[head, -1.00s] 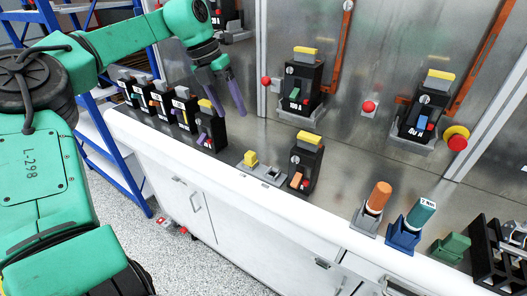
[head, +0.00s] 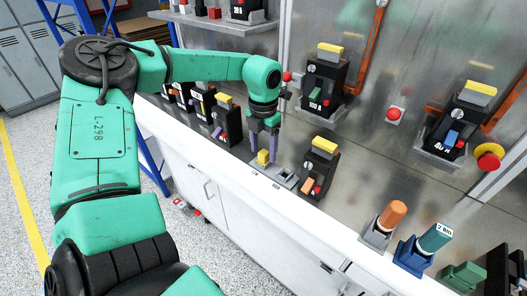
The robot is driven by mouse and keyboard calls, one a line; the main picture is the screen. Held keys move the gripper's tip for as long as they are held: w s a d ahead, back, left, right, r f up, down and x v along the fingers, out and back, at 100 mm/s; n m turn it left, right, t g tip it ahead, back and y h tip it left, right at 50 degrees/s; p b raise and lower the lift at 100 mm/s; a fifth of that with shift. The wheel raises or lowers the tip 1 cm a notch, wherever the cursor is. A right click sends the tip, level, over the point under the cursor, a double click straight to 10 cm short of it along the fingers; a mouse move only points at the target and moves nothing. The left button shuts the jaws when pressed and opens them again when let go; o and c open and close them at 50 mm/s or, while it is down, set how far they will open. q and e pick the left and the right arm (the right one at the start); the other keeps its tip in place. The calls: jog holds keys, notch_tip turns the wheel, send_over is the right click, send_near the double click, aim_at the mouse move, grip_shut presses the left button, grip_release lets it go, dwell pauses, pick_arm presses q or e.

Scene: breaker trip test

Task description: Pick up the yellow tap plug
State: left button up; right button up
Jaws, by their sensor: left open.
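The small yellow tap plug (head: 263,157) stands on the bench near its front edge, at the left end of a grey holder (head: 286,176). My left gripper (head: 264,150) points down over it with its two purple fingers apart. In the picture the fingertips come down on either side of the plug's upper part. I cannot tell whether they touch it. My right gripper is not in view.
A black breaker with a yellow top (head: 319,170) stands just right of the holder. Several similar breakers stand to the left. An orange-handled tool (head: 391,214) and a teal-handled tool (head: 434,238) stand farther right. The bench between is clear.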

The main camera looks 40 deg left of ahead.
pick_arm(q)
jog(key=c, duration=0.9)
grip_shut()
